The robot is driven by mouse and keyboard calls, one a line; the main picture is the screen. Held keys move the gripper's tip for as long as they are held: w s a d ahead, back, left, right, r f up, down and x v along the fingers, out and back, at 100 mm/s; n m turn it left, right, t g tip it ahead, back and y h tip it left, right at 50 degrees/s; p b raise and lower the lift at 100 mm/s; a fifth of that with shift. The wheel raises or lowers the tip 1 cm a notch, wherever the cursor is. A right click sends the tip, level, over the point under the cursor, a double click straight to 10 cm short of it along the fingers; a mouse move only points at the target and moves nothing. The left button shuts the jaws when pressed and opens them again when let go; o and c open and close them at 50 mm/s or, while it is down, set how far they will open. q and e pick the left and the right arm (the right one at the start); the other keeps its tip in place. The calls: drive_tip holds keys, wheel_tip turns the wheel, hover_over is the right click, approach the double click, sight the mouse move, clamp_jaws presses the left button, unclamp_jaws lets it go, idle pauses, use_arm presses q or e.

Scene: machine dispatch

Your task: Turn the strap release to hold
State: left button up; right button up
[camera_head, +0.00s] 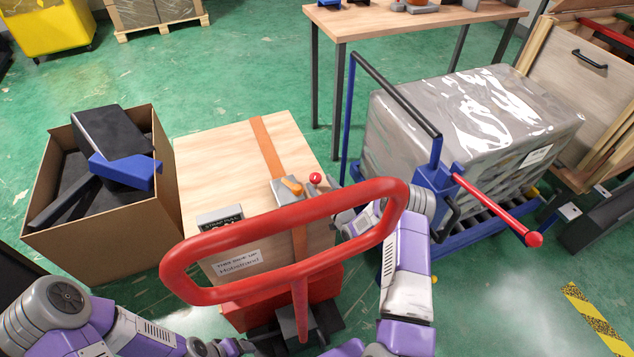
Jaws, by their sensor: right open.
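The strap release is a small grey block with an orange lever (291,186) and sits on top of a light wooden crate (215,165). An orange strap (266,145) runs over the crate and down its front. A red ball knob (315,178) stands just right of the block. My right gripper (338,205) is open beside the crate's right edge, close to the knob, and is partly hidden by the red handle loop. I cannot tell whether it touches anything. My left gripper (222,347) is low at the bottom edge, and its fingers are unclear.
A red handle loop (175,275) rises in front of the crate. A cardboard box (160,190) with black and blue parts stands left. A blue cart (430,190) with a wrapped load (470,110) and red-knobbed lever stands right. A wooden table (400,22) is behind.

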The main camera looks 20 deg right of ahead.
drive_tip(key=shift+w+a, duration=0.1)
drive_tip(key=shift+w, duration=1.15)
drive_tip(key=c, duration=1)
drive_tip(key=shift+a+m+h, duration=0.2)
drive_tip(key=shift+m+h, duration=0.4)
drive_tip(key=shift+h, duration=0.3)
drive_tip(key=shift+m+h, duration=0.9)
drive_tip(key=shift+h, duration=0.5)
drive_tip(key=o, duration=1)
